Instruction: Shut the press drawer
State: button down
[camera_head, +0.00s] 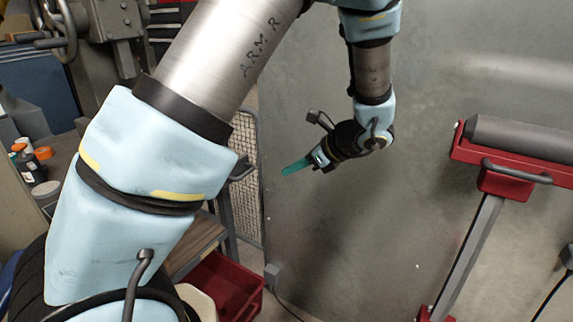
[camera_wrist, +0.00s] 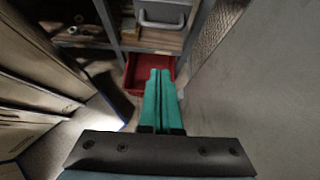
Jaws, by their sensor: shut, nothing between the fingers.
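My gripper (camera_head: 287,171) has teal fingers that are shut together and empty. It hangs in the air in front of the grey metal panel, pointing left and slightly down. In the wrist view the fingers (camera_wrist: 160,74) point toward a workbench with a grey drawer front (camera_wrist: 162,14) and a bar handle at the top. The gripper is apart from this drawer. I cannot tell how far the drawer stands open. In the head view a dark handle (camera_head: 243,170) shows just past my arm; my arm hides most of that area.
A red bin (camera_head: 222,286) sits low under the bench and also shows in the wrist view (camera_wrist: 137,80). Brown cardboard-like boxes (camera_wrist: 30,85) stand at left. The large grey panel (camera_head: 330,240) closes off the right. A red roller stand (camera_head: 490,180) stands at right.

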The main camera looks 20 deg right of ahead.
jog(key=w+a+f+p, duration=0.4)
jog(key=w+a, duration=0.3)
jog(key=shift+w+a+f, duration=0.25)
jog(key=shift+w+f, duration=0.05)
jog(key=shift+f, duration=0.1)
jog(key=w+a+b, duration=0.2)
jog(key=w+a, duration=0.7)
jog(key=w, duration=0.1)
jog(key=w+a+b, duration=0.2)
jog(key=w+a, duration=0.7)
jog(key=shift+w+a, duration=0.35)
jog(key=shift+a, duration=0.05)
jog(key=shift+w+a+r, duration=0.1)
jog(key=shift+a, duration=0.05)
